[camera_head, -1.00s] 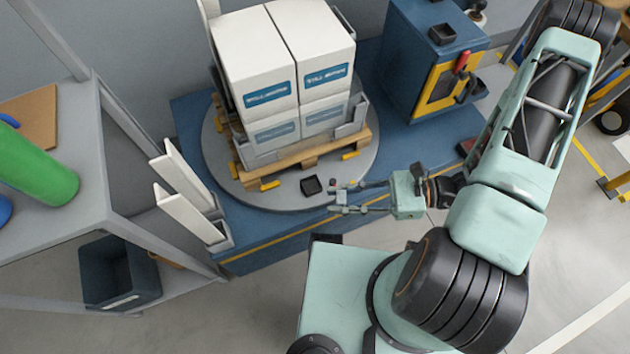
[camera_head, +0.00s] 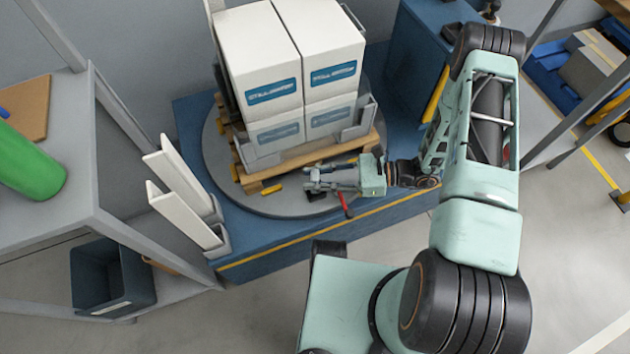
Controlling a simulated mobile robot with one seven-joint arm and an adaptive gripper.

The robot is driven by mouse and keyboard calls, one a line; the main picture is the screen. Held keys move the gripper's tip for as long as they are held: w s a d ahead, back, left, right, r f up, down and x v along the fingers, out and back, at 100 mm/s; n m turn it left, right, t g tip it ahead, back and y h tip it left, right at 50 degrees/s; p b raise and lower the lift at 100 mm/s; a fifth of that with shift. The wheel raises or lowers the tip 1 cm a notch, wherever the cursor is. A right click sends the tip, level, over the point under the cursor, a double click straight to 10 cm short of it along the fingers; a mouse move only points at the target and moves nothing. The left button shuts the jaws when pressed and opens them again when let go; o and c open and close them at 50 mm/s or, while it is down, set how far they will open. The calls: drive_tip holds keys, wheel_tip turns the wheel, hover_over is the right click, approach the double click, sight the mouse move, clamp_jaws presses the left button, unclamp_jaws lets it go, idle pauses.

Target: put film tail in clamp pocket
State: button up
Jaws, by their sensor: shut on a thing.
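My gripper (camera_head: 310,179) reaches left, low over the front of the grey turntable (camera_head: 222,163), close to the pallet's front edge. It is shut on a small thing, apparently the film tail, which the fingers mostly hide. A small black part (camera_head: 316,196), perhaps the clamp pocket, shows just below the fingers and is largely covered by them. A thin red piece with a dark end (camera_head: 345,204) sticks out below the gripper. I cannot tell whether it touches the gripper.
White boxes (camera_head: 258,60) stand on a wooden pallet (camera_head: 253,186) right behind my gripper. White upright boards (camera_head: 183,215) stand to the left. A blue cabinet (camera_head: 422,50) is at the back, partly behind my arm. A grey shelf (camera_head: 85,190) with a green cylinder (camera_head: 28,165) is far left.

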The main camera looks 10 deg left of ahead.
drive_tip(key=shift+f, duration=0.85)
drive_tip(key=shift+f, duration=0.1)
drive_tip(key=o, duration=0.9)
drive_tip(key=shift+o, duration=0.2)
drive_tip(key=p+v, duration=0.1)
drive_tip(key=v, duration=1.1)
